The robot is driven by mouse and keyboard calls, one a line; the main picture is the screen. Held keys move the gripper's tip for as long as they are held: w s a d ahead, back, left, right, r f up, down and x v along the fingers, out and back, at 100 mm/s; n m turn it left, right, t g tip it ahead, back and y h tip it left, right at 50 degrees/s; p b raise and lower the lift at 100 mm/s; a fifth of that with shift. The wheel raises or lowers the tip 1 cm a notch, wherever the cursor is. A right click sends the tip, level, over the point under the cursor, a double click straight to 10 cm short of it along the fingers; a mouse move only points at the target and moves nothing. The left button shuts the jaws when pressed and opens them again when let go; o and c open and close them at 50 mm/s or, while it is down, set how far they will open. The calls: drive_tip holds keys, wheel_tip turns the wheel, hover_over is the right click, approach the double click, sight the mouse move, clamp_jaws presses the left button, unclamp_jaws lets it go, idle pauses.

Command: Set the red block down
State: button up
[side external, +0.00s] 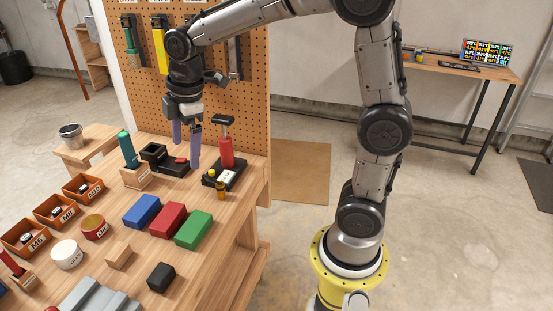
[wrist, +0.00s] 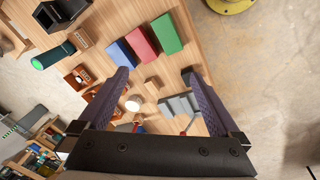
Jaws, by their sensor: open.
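The red block (side external: 168,219) lies flat on the wooden workbench, between a blue block (side external: 142,211) and a green block (side external: 193,229). The red block (wrist: 141,40) also shows in the wrist view, in the same row. My gripper (side external: 186,162) is open and empty above the back part of the bench, behind the row of blocks and apart from them. In the wrist view my gripper's two purple fingers (wrist: 158,85) are spread wide, with nothing held between them.
Near my gripper stand a black holder (side external: 164,160), a green-handled tool in a wooden stand (side external: 137,178) and a red upright tool (side external: 226,152). Orange labelled bins (side external: 54,213) line the left. A small black block (side external: 161,277) lies in front. A pegboard (side external: 200,75) rises behind.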

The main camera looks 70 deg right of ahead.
drive_tip(key=s+r+m+t, duration=0.1)
drive_tip(key=s+m+t, duration=0.2)
drive_tip(key=s+m, duration=0.7)
drive_tip(key=s, duration=1)
drive_tip(key=shift+s+a+r+m, duration=0.15)
drive_tip(key=shift+r+m, duration=0.2)
drive_tip(key=shift+m, duration=0.05)
drive_tip(key=shift+s+f+m, duration=0.25)
drive_tip(key=shift+s+m, duration=0.05)
drive_tip(key=shift+s, duration=0.1)
